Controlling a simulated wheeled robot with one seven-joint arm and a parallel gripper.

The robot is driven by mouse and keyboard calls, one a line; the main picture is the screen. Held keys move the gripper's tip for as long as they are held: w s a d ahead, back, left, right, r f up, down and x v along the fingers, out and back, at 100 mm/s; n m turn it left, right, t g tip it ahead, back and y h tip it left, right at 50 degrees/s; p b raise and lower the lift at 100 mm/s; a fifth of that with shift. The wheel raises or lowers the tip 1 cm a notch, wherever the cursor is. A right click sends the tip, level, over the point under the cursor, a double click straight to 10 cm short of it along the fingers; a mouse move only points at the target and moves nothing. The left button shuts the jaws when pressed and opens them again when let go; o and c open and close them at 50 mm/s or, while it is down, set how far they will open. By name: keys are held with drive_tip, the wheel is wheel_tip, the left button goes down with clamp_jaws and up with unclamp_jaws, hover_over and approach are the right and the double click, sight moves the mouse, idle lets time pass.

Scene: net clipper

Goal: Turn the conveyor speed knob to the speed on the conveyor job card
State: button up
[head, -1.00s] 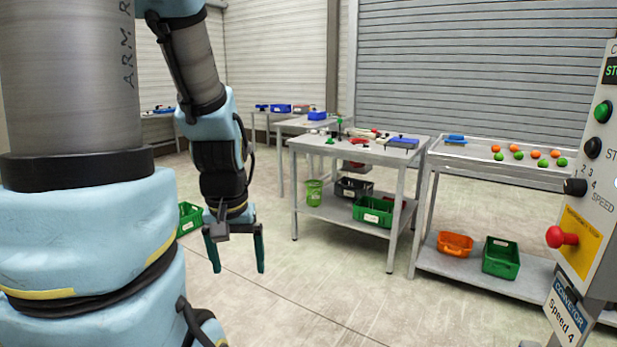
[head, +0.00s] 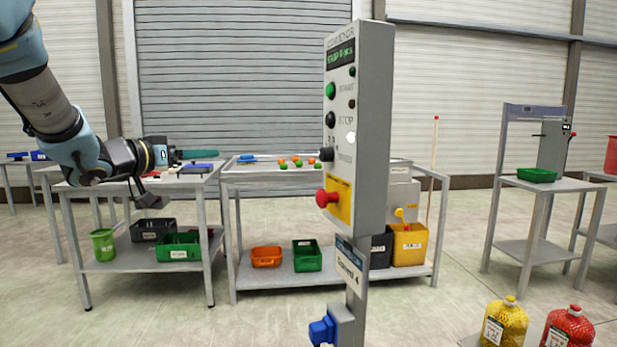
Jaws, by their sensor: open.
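The conveyor control box (head: 374,130) stands on a post in the middle of the head view, seen at an angle. The black speed knob (head: 326,154) sits on its front face, below the black stop button (head: 330,119) and green start button (head: 331,90). The knob's pointer direction is too small to tell. The conveyor job card (head: 349,265) hangs on the post below the box; its bottom line ends in 4. My gripper (head: 180,168) is open and empty, to the left of the box and apart from it, pointing right.
A red emergency button (head: 327,198) on a yellow plate sticks out below the knob. A blue socket (head: 322,330) juts from the lower post. Behind stand a table with orange and green balls (head: 290,163) and a workbench (head: 75,195). Yellow and red net bags (head: 503,325) are at lower right.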

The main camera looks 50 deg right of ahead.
drive_tip(key=s+d+m+g+h, duration=0.1)
drive_tip(key=s+d+m+g, duration=0.25)
drive_tip(key=s+g, duration=0.2)
drive_tip(key=m+g+y+b, duration=0.1)
drive_tip(key=m+g+b, duration=0.1)
drive_tip(key=m+g, duration=0.35)
approach(321, 154)
drive_tip(key=s+d, duration=0.1)
drive_tip(key=d, duration=0.1)
drive_tip(key=s+d+n+p, duration=0.1)
drive_tip(key=d, duration=0.2)
drive_tip(key=s+d+n+g, duration=0.1)
drive_tip(key=d, duration=0.2)
drive_tip(key=shift+f+p, duration=0.15)
drive_tip(key=shift+p, duration=0.2)
drive_tip(key=shift+c, duration=0.2)
clamp_jaws()
